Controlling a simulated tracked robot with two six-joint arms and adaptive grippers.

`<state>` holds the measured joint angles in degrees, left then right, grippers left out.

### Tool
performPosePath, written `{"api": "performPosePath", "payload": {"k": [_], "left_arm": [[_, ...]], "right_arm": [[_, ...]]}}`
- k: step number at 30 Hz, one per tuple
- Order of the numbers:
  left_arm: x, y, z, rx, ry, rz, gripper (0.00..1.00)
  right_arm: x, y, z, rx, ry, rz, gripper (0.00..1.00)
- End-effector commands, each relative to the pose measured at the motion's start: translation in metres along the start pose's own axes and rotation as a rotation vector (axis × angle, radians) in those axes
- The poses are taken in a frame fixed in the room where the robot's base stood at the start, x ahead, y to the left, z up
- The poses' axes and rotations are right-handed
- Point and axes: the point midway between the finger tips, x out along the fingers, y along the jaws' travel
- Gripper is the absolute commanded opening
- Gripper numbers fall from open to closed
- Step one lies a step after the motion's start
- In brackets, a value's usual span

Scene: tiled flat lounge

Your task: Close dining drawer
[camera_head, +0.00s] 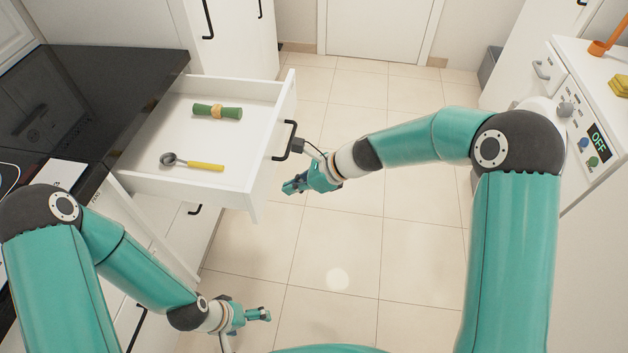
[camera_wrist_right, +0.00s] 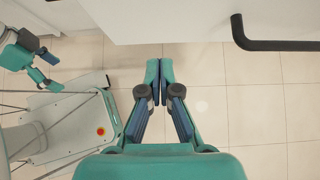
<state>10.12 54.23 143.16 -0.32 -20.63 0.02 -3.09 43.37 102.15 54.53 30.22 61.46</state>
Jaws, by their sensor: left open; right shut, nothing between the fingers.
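The white dining drawer (camera_head: 175,139) is pulled far out from under the dark counter in the head view. My right gripper (camera_head: 290,187) is shut and empty, beside the drawer front and below the handle in the picture, apart from the handle. My left gripper (camera_head: 266,315) is open and empty, low over the floor near the lower cabinets.
The dark countertop (camera_head: 80,100) is at the left. A white appliance with a display reading OFF (camera_head: 598,142) stands at the right. The tiled floor (camera_head: 400,230) between them is clear. A white door (camera_head: 378,28) is at the back.

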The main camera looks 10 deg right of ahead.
Motion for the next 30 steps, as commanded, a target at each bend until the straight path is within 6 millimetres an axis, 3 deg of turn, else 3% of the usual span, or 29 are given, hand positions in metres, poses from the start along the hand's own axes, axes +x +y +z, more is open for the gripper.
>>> {"api": "performPosePath", "payload": {"k": [1,3,9,20,21,30], "left_arm": [[0.002,-0.001,0.000,0.000,0.000,0.000,0.90],[-0.003,0.001,0.000,0.000,0.000,0.000,0.90],[-0.005,0.002,0.000,0.000,0.000,0.000,0.90],[-0.005,0.002,0.000,0.000,0.000,0.000,0.90],[-0.005,0.001,-0.001,-0.004,0.002,0.000,0.90],[-0.005,0.002,0.000,0.000,0.000,0.000,0.90]], "right_arm": [[0.011,0.001,-0.001,0.000,0.001,0.003,0.00],[0.017,0.001,0.011,-0.004,0.000,0.002,0.00],[0.031,0.000,0.024,-0.001,0.000,0.000,0.00],[0.035,0.000,0.026,0.000,0.000,-0.001,0.00],[0.023,-0.006,0.015,0.005,0.001,-0.006,0.00],[0.037,-0.003,0.029,0.011,0.000,-0.012,0.00]]}}
